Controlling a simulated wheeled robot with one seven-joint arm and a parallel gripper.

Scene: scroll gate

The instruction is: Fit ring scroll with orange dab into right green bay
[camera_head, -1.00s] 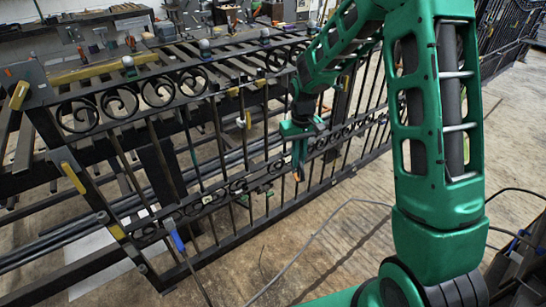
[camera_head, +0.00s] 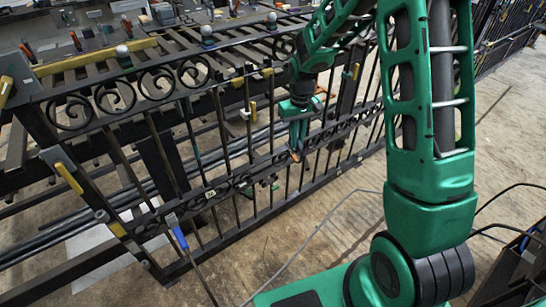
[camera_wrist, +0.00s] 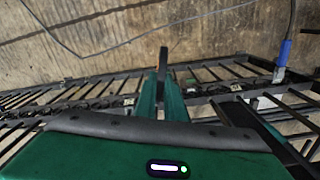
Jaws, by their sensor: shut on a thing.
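My gripper (camera_head: 297,143) hangs in front of the lower scroll band of the black gate (camera_head: 222,185), pointing down. It is shut on a dark, narrow piece (camera_wrist: 163,58), seen nearly edge-on between the fingers (camera_wrist: 160,88) in the wrist view. A small orange mark shows at the fingertips in the head view, so the piece seems to be the ring scroll with the orange dab. Its ring shape cannot be made out. A small green patch (camera_head: 275,187) shows on the gate below and left of my gripper. I cannot tell which bay it marks.
A blue-handled tool (camera_head: 180,238) leans at the gate's lower left and also shows in the wrist view (camera_wrist: 284,52). Upright bars and several fixed scrolls (camera_head: 150,87) crowd the gate. A cable (camera_head: 325,222) lies on the otherwise open floor in front.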

